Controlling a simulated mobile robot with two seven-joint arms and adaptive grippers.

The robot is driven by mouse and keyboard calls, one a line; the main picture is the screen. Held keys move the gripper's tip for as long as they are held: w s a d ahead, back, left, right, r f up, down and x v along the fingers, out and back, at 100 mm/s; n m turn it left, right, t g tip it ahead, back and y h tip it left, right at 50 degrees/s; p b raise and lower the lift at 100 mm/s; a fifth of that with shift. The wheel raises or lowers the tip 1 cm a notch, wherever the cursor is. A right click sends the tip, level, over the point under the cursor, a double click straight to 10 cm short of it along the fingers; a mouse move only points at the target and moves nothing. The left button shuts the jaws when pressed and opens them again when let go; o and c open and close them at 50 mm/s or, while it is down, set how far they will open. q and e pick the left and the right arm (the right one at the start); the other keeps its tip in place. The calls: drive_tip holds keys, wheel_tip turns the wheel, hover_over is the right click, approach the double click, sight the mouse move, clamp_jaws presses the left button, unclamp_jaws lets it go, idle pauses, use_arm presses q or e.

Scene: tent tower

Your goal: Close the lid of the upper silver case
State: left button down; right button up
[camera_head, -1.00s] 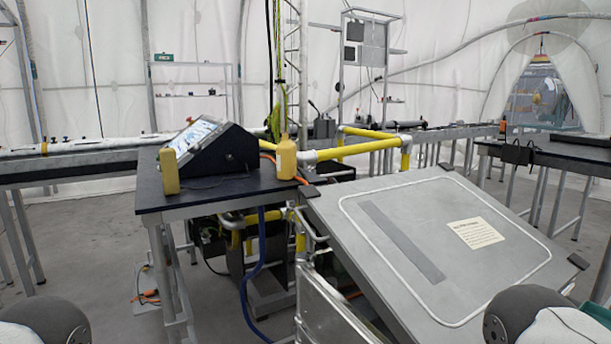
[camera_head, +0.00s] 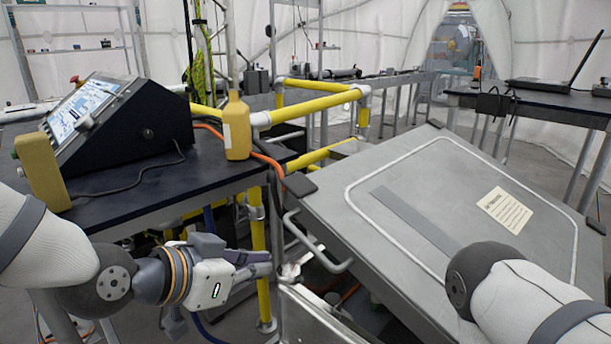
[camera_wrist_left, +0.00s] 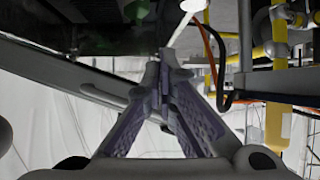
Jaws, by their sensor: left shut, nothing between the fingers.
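The silver case's large grey panel, which looks like its lid (camera_head: 400,235), slopes in the right half of the head view. It carries a pale rounded outline, a dark strip and a cream label. A bar handle (camera_head: 318,257) sticks out at its left edge. Below it is a silver metal part (camera_head: 312,315), mostly cut off by the frame. My left gripper (camera_head: 262,263) is shut and empty, left of the handle and apparently apart from it. Its fingers (camera_wrist_left: 168,70) meet in the left wrist view. My right gripper is out of view.
Yellow pipes (camera_head: 315,105) run behind the panel. An orange hose (camera_head: 262,155) passes between table and panel. Another table (camera_head: 550,108) with a laptop stands at back right.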

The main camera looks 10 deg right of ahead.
use_arm(q)
drive_tip(key=w+d+r+m+t+h, duration=0.1)
drive_tip(key=d+r+m, duration=0.1)
drive_tip(key=r, duration=0.7)
drive_tip(key=w+d+r+m+t+h, duration=0.1)
drive_tip(key=w+d+r+m+h, duration=0.15)
drive_tip(key=r, duration=0.65)
drive_tip(key=b, duration=0.2)
hover_over(308, 189)
drive_tip(key=d, duration=0.1)
drive_tip(key=f, duration=0.1)
drive_tip(key=s+f, duration=0.1)
drive_tip(key=f, duration=0.1)
drive_tip(key=shift+d+f+y, duration=0.1)
drive_tip(key=shift+y, duration=0.25)
drive_tip(key=shift+w+a+f, duration=0.2)
drive_tip(key=shift+a+f, duration=0.05)
drive_tip(key=shift+f, duration=0.35)
drive_tip(key=shift+w+a+f, duration=0.2)
drive_tip(key=shift+a+f, duration=0.05)
drive_tip(key=shift+f, duration=0.35)
drive_tip(key=shift+w+a+f, duration=0.1)
drive_tip(key=shift+a+f, duration=0.05)
drive_tip(key=shift+f, duration=0.25)
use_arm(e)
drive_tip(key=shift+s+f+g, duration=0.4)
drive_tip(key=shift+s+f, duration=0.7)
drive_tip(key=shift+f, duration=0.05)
